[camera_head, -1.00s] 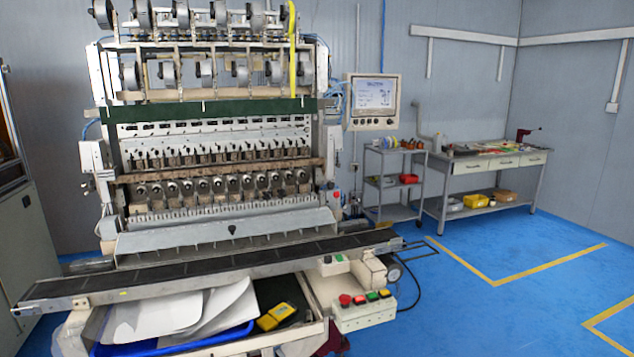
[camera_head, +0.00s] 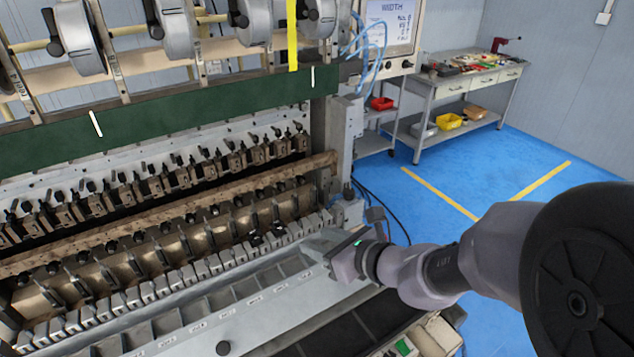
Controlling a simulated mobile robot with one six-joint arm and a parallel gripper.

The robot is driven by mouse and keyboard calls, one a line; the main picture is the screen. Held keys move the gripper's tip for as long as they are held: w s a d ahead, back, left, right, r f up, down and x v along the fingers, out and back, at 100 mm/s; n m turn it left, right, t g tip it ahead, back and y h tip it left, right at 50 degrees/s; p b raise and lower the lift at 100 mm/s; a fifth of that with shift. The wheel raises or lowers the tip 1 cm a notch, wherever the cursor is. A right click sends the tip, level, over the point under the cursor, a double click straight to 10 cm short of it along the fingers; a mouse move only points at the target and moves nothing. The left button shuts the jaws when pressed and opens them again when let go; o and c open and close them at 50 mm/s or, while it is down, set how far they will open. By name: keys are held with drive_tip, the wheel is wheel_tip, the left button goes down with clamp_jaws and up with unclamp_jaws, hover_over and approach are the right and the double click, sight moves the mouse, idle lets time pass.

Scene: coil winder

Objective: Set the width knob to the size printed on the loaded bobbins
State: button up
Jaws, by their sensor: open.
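The control panel (camera_head: 392,38) is at the top, right of the winder. Its screen (camera_head: 391,25) reads "WIDTH" above a few short lines too small to read surely. Small dark knobs (camera_head: 406,64) sit below the screen; I cannot tell which is the width knob. A row of bobbin stations (camera_head: 160,262) runs across the winder; any printed size there is unreadable. My gripper (camera_head: 318,243) reaches in from the right, over the right end of the pale front tray. It is open, its fingers are hard to make out, and nothing shows in it. It is well below the panel.
Large wire spools (camera_head: 178,30) stand along the top, above a green beam (camera_head: 180,117). A yellow strap (camera_head: 292,35) hangs there. The pale tray (camera_head: 225,305) has small labels. A dark conveyor (camera_head: 345,335) lies in front. A workbench (camera_head: 465,85) stands behind, with open blue floor before it.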

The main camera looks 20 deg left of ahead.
sight(277, 225)
drive_tip(key=b+x, duration=0.1)
drive_tip(key=x, duration=0.4)
drive_tip(key=b+x, duration=0.1)
drive_tip(key=x, duration=0.4)
drive_tip(key=b+x, duration=0.1)
drive_tip(key=x, duration=0.5)
drive_tip(key=shift+s+a+r, duration=0.15)
drive_tip(key=shift+a+r, duration=0.05)
drive_tip(key=shift+r, duration=0.15)
drive_tip(key=shift+d+r, duration=0.1)
drive_tip(key=shift+r, duration=0.05)
drive_tip(key=shift+c, duration=0.2)
clamp_jaws()
